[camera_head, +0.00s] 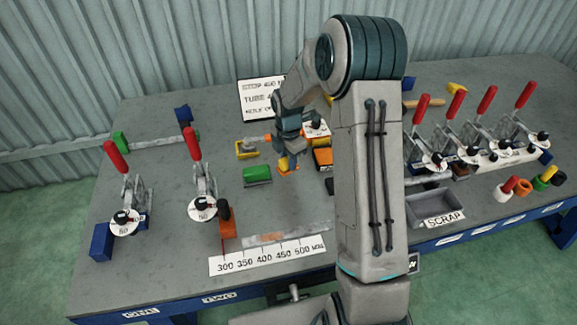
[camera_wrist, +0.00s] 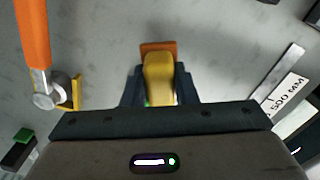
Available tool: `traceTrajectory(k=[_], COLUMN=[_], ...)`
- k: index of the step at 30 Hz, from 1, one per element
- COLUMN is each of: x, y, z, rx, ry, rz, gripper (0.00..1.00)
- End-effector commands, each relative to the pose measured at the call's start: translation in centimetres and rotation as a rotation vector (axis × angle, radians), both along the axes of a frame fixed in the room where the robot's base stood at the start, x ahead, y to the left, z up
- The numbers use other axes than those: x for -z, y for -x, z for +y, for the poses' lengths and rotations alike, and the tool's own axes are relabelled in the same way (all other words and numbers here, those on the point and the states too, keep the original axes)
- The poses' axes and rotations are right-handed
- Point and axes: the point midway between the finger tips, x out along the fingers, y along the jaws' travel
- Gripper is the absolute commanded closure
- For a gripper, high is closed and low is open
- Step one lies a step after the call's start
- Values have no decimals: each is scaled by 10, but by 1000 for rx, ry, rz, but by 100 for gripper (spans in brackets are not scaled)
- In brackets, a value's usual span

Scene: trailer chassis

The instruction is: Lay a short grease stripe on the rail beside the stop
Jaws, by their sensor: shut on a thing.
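My gripper (camera_head: 288,160) is shut on a yellow grease applicator with an orange end (camera_head: 287,168), held above the middle of the bench. In the wrist view the applicator (camera_wrist: 158,75) sits between my two fingers (camera_wrist: 158,90). The pale metal rail (camera_head: 290,234) lies nearer the front edge, behind a white scale (camera_head: 267,256) marked 300 to 500 mm; I am apart from it. An orange upright block (camera_head: 227,238), possibly the stop, stands at the rail's left end. An orange-brown patch (camera_head: 271,238) shows on the rail; I cannot tell what it is.
Red-handled toggle clamps (camera_head: 199,175) stand left of the rail, with several more at right. A green block (camera_head: 257,174) and a yellow holder (camera_head: 246,149) sit near my gripper. A grey scrap tray (camera_head: 428,203) is at right. An orange-handled tool (camera_wrist: 34,40) shows in the wrist view.

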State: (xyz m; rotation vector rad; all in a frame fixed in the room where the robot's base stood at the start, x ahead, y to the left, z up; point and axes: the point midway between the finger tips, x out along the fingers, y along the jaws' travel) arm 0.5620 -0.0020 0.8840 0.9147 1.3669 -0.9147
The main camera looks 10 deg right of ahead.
Motion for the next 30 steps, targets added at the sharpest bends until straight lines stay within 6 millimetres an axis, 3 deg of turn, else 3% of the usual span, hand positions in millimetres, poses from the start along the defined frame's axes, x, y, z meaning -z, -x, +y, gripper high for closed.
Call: traceTrajectory(k=[7, 20, 21, 23, 30], x=[32, 41, 40, 40, 40], y=[1, 1, 1, 1, 1], z=[0, -1, 0, 0, 0], rx=[0, 0, 0, 0, 0], ry=[1, 0, 0, 0, 0], rz=[4, 1, 1, 2, 2], gripper=[99, 99, 66, 52, 52])
